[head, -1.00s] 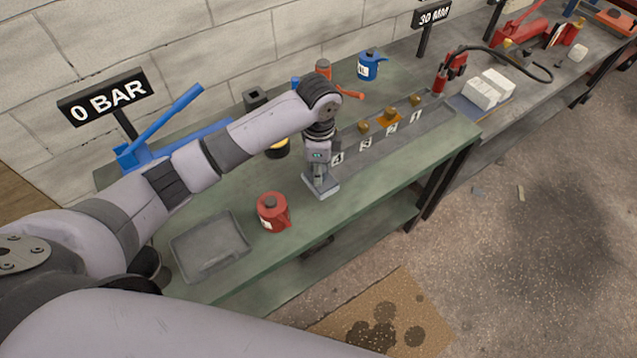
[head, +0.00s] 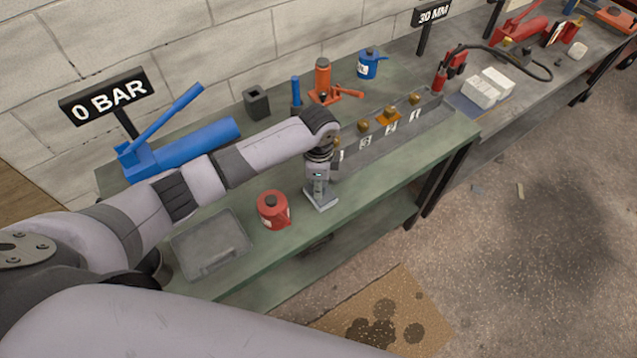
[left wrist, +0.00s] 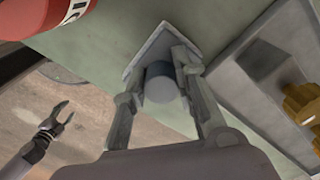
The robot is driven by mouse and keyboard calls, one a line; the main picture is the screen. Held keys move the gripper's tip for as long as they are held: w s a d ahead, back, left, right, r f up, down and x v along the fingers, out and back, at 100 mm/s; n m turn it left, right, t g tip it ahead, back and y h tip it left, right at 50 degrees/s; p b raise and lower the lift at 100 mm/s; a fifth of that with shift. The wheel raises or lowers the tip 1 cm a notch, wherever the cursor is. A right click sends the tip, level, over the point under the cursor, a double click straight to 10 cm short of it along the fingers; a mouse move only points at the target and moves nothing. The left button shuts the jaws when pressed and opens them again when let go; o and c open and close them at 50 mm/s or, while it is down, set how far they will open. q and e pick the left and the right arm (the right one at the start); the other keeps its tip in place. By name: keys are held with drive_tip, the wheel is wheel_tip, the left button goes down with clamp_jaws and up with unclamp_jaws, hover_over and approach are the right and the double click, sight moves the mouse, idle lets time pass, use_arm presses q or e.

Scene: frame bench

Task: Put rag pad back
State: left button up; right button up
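A flat grey square pad (head: 322,204), which I take to be the rag pad, is under my left gripper (head: 320,190) near the bench's front edge. In the left wrist view the pad (left wrist: 150,45) has a grey cylindrical knob (left wrist: 160,82) standing up from it. The fingers of my left gripper (left wrist: 163,75) are closed on both sides of this knob. I cannot tell whether the pad touches the bench. My right gripper (left wrist: 62,112) shows at the left of the wrist view, open and empty above the floor.
A red can (head: 273,210) stands left of the pad, and a grey tray (head: 190,250) lies beyond it. A grey rail (head: 435,108) with brass fittings and number labels runs behind. Blue (head: 195,145) and orange (head: 322,78) tools stand at the back.

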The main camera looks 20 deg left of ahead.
use_arm(q)
drive_tip(key=o, duration=0.4)
drive_tip(key=shift+r, duration=0.15)
wheel_tip(320, 180, up, 12)
drive_tip(key=b, duration=0.1)
idle(0.4)
idle(0.4)
